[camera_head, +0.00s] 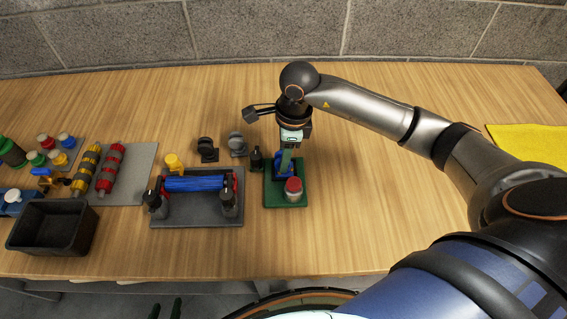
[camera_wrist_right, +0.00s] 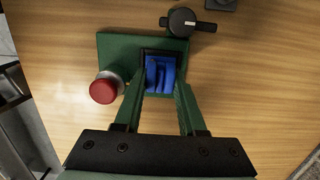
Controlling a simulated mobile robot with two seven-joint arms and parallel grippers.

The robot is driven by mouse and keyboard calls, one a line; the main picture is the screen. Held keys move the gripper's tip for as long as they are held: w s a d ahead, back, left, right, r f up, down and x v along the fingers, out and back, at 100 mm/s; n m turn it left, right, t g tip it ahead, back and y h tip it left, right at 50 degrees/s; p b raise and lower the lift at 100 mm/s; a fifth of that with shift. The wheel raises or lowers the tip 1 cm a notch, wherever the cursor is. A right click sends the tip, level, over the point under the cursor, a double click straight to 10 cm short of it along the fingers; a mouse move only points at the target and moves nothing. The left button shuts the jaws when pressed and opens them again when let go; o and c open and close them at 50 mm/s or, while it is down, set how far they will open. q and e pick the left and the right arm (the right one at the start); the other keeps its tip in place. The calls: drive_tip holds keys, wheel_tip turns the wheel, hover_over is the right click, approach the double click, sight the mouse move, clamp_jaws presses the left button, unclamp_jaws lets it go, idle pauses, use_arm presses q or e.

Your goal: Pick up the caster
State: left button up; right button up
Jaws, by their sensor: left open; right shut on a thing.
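Two small wheel-like pieces, a black one (camera_head: 207,149) and a grey one (camera_head: 237,144), stand on the table; I cannot tell for sure which is the caster. My right gripper (camera_head: 286,164) points down over a green pad (camera_head: 272,197). In the right wrist view its green fingers (camera_wrist_right: 162,88) are shut on a blue ribbed piece (camera_wrist_right: 165,75) in a dark square frame on the pad. The blue piece is partly hidden by the fingers in the head view. My left gripper is not in view.
A red-topped button (camera_head: 293,186) and a black knob (camera_head: 256,159) are close to my right gripper. Left are a grey pad (camera_head: 200,217) with a blue roller (camera_head: 196,184), a black bin (camera_head: 52,228) and several coloured parts. A yellow cloth (camera_head: 530,146) lies far right.

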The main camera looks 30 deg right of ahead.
clamp_jaws()
drive_tip(key=shift+r, duration=0.15)
